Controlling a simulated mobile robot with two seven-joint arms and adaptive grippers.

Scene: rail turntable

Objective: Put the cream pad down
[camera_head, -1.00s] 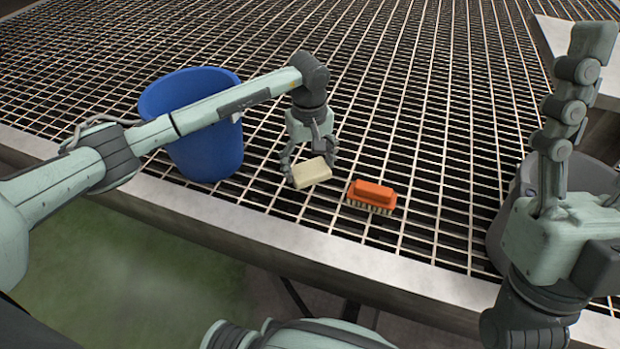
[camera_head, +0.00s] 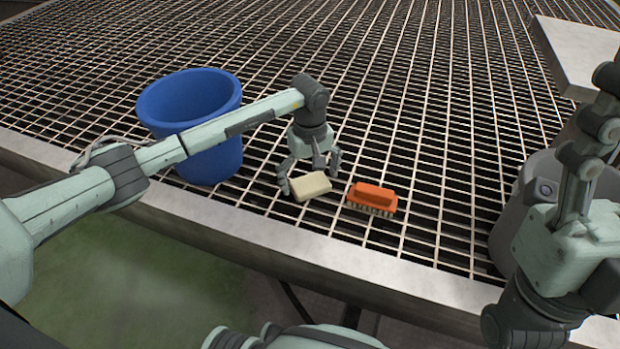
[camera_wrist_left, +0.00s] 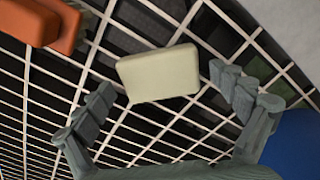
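The cream pad (camera_head: 311,187) lies on the metal grating near its front edge, left of an orange brush. It also shows in the left wrist view (camera_wrist_left: 158,74), between and beyond the spread fingers. In the left wrist view the fingers (camera_wrist_left: 160,112) are open with a gap on each side of the pad. My right gripper (camera_head: 606,92) is raised at the right edge, partly cut off, and its fingers' opening cannot be made out.
The orange brush (camera_head: 373,195) rests bristles down just right of the pad. A grey container (camera_head: 507,222) stands at the right behind my right arm. The grating behind is clear.

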